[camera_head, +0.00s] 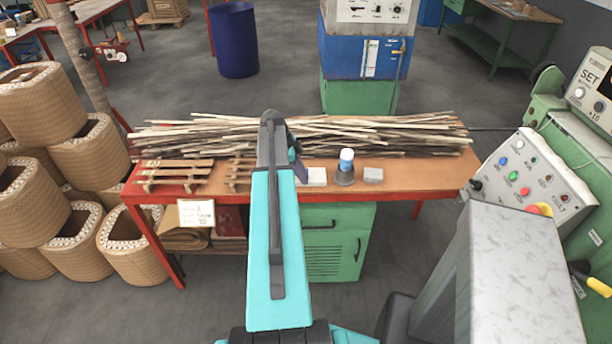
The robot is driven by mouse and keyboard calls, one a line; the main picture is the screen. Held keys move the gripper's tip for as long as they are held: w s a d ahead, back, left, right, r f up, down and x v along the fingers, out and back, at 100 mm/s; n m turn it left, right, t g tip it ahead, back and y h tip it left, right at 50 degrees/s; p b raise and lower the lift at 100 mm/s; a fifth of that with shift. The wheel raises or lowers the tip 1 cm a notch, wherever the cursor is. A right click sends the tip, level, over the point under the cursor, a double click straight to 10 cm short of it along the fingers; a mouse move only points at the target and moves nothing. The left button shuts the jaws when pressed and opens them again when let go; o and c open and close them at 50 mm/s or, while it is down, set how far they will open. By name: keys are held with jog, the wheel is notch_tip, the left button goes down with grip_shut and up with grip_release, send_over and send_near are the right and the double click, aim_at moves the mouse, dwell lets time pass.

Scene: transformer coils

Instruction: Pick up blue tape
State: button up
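No roll that I can clearly name as blue tape shows.
The brown workbench (420,181) has a red frame. A long bundle of thin sticks (390,135) lies along its back. A pale block (317,177) and a grey block (373,175) flank the cylinder. Wooden racks (180,172) stand left. A control console (530,175) is at right.

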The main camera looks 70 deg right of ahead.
dwell(0.3)
grip_shut()
jog(key=shift+r, duration=0.2)
dwell(0.4)
jog(key=shift+r+b, duration=0.95)
jog(key=shift+r, duration=0.5)
jog(key=a+r+b, duration=0.1)
jog(key=a+b, duration=0.3)
jog(key=a, duration=1.2)
jog(key=shift+s+r, duration=0.25)
jog(key=shift+r, duration=0.1)
